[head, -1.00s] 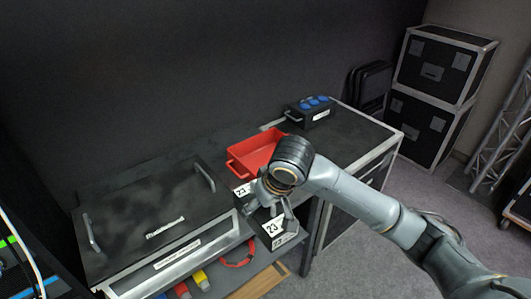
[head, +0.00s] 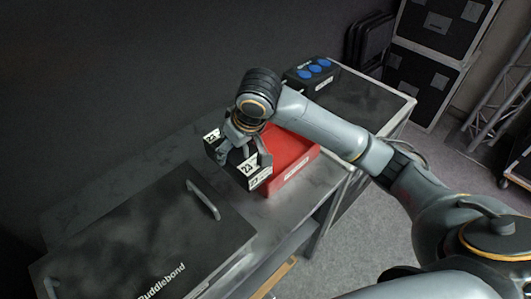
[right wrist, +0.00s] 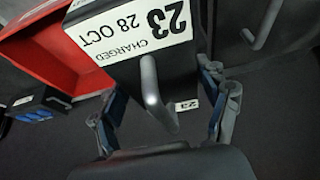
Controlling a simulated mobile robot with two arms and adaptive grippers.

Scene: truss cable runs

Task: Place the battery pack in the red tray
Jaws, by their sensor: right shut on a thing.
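The battery pack (head: 231,166) is a black box with white "23" labels. My right gripper (head: 242,152) is shut on it, gripping from above. In the head view the pack is just left of the red tray (head: 294,158) and hides part of its near left side. I cannot tell its exact height over the table. In the right wrist view the pack (right wrist: 150,60) has a metal handle and a "CHARGED 28 OCT" label between the fingers (right wrist: 160,85). The red tray (right wrist: 55,52) shows beside it at upper left. My left gripper is out of view.
A black box with blue sockets (head: 311,75) stands behind the tray. A black lidded case with handles (head: 140,240) fills the left front. The dark tabletop (head: 135,165) is bare behind that case. Flight cases (head: 425,65) stand at the back right.

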